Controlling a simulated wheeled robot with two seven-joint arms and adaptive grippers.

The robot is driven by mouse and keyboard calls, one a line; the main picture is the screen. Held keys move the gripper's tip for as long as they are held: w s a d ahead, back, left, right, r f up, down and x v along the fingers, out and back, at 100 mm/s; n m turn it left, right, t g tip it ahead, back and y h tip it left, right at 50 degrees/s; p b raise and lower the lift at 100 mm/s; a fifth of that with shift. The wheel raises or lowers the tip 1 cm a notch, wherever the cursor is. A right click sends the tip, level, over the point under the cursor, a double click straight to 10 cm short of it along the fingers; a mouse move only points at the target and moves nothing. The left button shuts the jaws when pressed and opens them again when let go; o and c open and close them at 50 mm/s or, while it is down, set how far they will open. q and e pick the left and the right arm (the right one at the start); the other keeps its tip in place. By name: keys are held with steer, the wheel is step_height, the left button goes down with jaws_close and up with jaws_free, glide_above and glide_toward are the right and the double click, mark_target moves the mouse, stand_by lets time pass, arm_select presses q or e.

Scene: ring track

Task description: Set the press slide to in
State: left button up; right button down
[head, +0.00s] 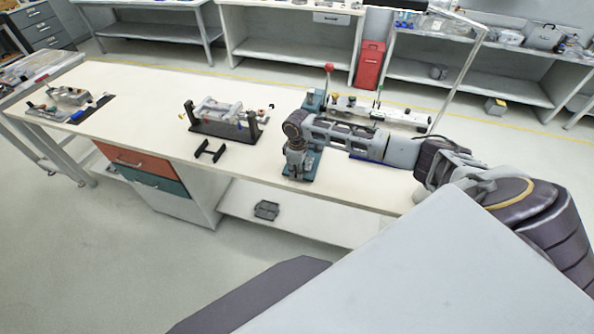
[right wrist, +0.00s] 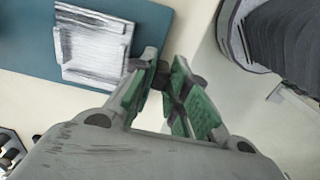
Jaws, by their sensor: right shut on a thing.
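The press (head: 315,100) stands on the long bench, with a teal body and a red ball (head: 328,67) on top. My right arm covers much of it. The press's teal base plate (right wrist: 155,25) shows in the right wrist view, with a pale grey metal tray-like block (right wrist: 92,48) on it. My right gripper (head: 297,168) is low over the front of the press. In the right wrist view its green-padded fingers (right wrist: 168,75) are shut on a small dark part, apparently the press slide's handle (right wrist: 176,82). The slide's position is hidden. My left gripper is out of view.
A grey fixture on a dark stand (head: 222,120) and a black H-shaped part (head: 210,150) are left of the press. A long pale rail (head: 385,111) lies behind my arm. The bench top between the fixture and press is clear.

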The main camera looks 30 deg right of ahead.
steer(key=shift+w+d, duration=1.45)
steer(key=shift+d, duration=0.2)
steer(key=c, duration=1.4)
jaws_free()
steer(key=shift+r, duration=0.1)
steer(key=shift+r, duration=5.9)
